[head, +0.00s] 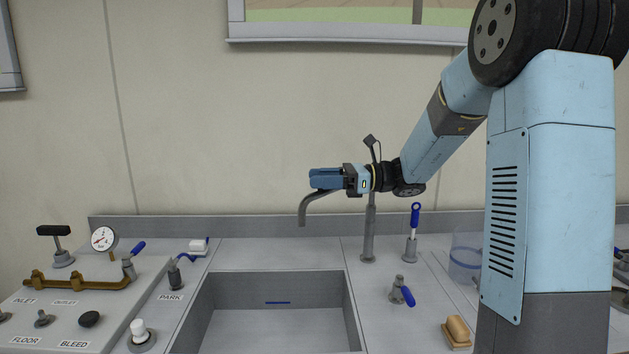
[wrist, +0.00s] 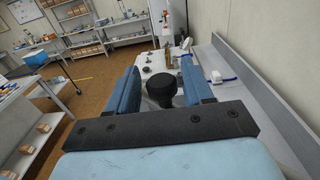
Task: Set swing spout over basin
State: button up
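The swing spout is a grey pipe on an upright post (head: 368,235) behind the basin's right rear corner. Its curved outlet end (head: 304,208) reaches left and points down, and in the picture hangs above the right rear part of the basin (head: 344,288). My gripper (head: 322,179) is level at the spout's height, pointing left, and overlaps the spout arm in the head view. In the wrist view the two blue fingers (wrist: 160,85) stand apart, with a dark rounded piece (wrist: 160,92) between them, apparently the spout. Narrow gaps show beside it. Contact is unclear.
A blue-handled valve (head: 402,292), a blue-handled lever (head: 414,232) and a brush (head: 457,331) stand right of the basin. A panel with a gauge (head: 103,239) and brass manifold (head: 78,283) is at left. The back ledge (head: 250,226) runs behind.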

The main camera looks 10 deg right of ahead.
jog(key=shift+o, duration=0.4)
jog(key=shift+d, duration=0.1)
jog(key=d, duration=1.3)
jog(key=shift+s+d, duration=0.35)
jog(key=shift+s, duration=0.05)
jog(key=shift+f, duration=0.1)
jog(key=s+a+f+n+g+h, duration=0.1)
jog(key=s+a+n+h, duration=0.35)
jog(key=s, duration=0.35)
jog(key=s+a+f+n+g+h, duration=0.1)
jog(key=s+a+f+n+h, duration=0.15)
jog(key=s+h, duration=0.35)
jog(key=s+d+n+t+h, duration=0.3)
jog(key=s+n, duration=0.2)
jog(key=s, duration=0.1)
jog(key=s+d+n+t+h, duration=0.3)
jog(key=s+n+h, duration=0.1)
jog(key=s+n, duration=0.2)
jog(key=shift+s+d+n+t, duration=0.25)
jog(key=shift+s+n+t, duration=0.05)
jog(key=shift+s, duration=0.4)
